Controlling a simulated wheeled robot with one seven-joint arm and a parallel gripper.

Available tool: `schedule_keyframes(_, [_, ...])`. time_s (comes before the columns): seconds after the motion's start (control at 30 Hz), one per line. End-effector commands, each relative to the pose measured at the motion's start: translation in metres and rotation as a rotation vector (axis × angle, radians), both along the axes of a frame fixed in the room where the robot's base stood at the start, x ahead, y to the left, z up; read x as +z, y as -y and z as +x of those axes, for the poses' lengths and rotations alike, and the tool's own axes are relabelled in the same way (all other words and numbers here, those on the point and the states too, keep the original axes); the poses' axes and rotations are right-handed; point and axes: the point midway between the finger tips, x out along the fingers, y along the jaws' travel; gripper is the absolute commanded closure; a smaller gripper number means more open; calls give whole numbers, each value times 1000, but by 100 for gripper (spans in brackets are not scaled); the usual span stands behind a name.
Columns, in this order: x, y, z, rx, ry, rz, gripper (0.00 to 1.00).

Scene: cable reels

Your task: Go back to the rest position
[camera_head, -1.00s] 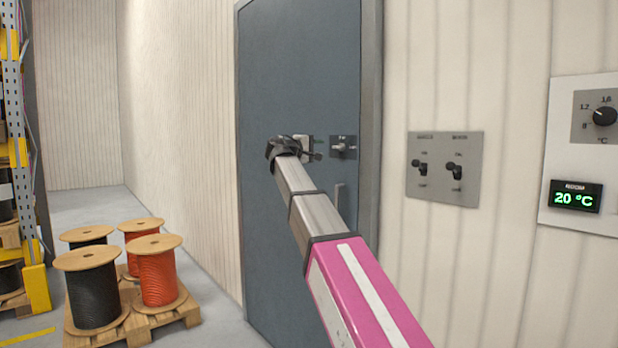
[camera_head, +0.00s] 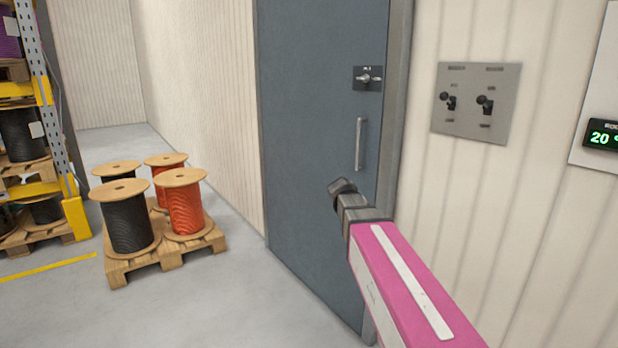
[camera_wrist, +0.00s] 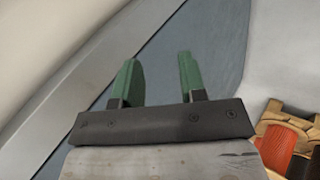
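My gripper (camera_wrist: 157,80) shows in the wrist view with two green fingers apart and nothing between them. The blue-grey door and its frame lie behind the fingers. In the head view my arm reaches up from the lower right, and its end is in front of the door (camera_head: 310,140), below the door handle (camera_head: 360,145). The fingers are hidden in the head view. The door looks closed. A small latch plate with a knob (camera_head: 368,78) sits above the handle.
A switch panel (camera_head: 476,102) with two black levers is on the wall right of the door. A display reading 20 (camera_head: 600,136) is at the right edge. A pallet (camera_head: 165,258) with several cable reels stands left. Shelving (camera_head: 60,110) is at far left. Floor between is clear.

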Motion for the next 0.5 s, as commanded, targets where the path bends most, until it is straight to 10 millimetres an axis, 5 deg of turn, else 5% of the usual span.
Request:
schedule_keyframes(0.2, [-94, 10, -70, -107, -104, 215, 62])
schedule_keyframes(0.5, [-186, 6, -166, -291, -231, 495, 62])
